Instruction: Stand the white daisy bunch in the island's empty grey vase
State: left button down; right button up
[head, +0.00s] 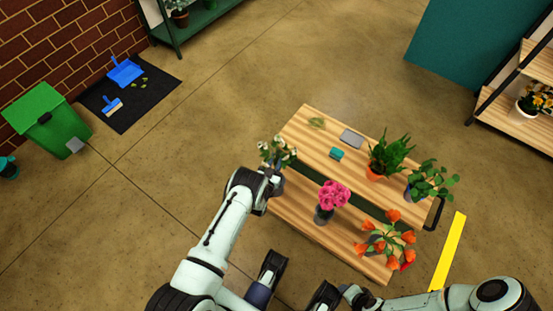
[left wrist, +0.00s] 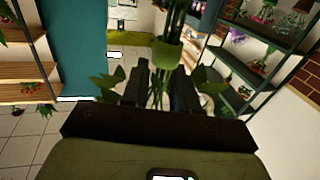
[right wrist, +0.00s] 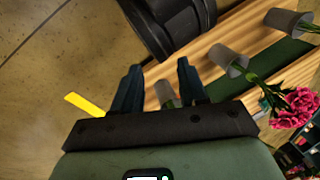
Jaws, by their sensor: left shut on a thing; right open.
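The white daisy bunch (head: 277,152) is upright over the left end of the wooden island. My left gripper (head: 271,184) is shut on its stems; the left wrist view shows the stems and a green wrap (left wrist: 168,54) at the fingers. A grey vase (right wrist: 284,20) at the far end in the right wrist view has green stems at its mouth; how deep they sit I cannot tell. In the head view my gripper mostly hides that spot. My right gripper (right wrist: 158,68) is open and empty, with a vase (right wrist: 166,94) beyond its fingers.
Pink flowers (head: 332,194) stand in a grey vase (head: 323,215) mid-island, and orange tulips (head: 390,240) at the right. Potted plants (head: 390,153) (head: 432,180), a teal block (head: 336,154) and a grey slab (head: 352,139) sit on the back board.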

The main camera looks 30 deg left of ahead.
pick_arm(q)
jog(key=shift+f+b, duration=0.65)
jog(key=shift+f, duration=0.4)
jog(key=shift+f+b, duration=0.8)
jog(key=shift+f, duration=0.55)
pick_arm(e)
jog(key=w+d+f+t, duration=0.1)
jog(key=w+d+f, duration=0.1)
jog(key=w+f, duration=0.2)
pick_arm(q)
jog(key=shift+f+b, duration=1.4)
jog(key=shift+f, duration=0.2)
jog(key=shift+f+b, duration=0.5)
jog(key=shift+f, duration=0.05)
pick_arm(e)
jog(key=s+d+f+g, duration=0.1)
jog(key=s+f+g, duration=0.1)
jog(key=s+f, duration=0.4)
jog(key=shift+s+d+m+g+h, duration=0.2)
jog(key=shift+s+m+g+h, duration=0.15)
jog(key=shift+s, duration=0.65)
pick_arm(q)
jog(key=shift+f+b, duration=0.55)
jog(key=shift+f, duration=0.05)
pick_arm(e)
jog(key=shift+w+f, duration=0.1)
jog(key=shift+f, duration=0.3)
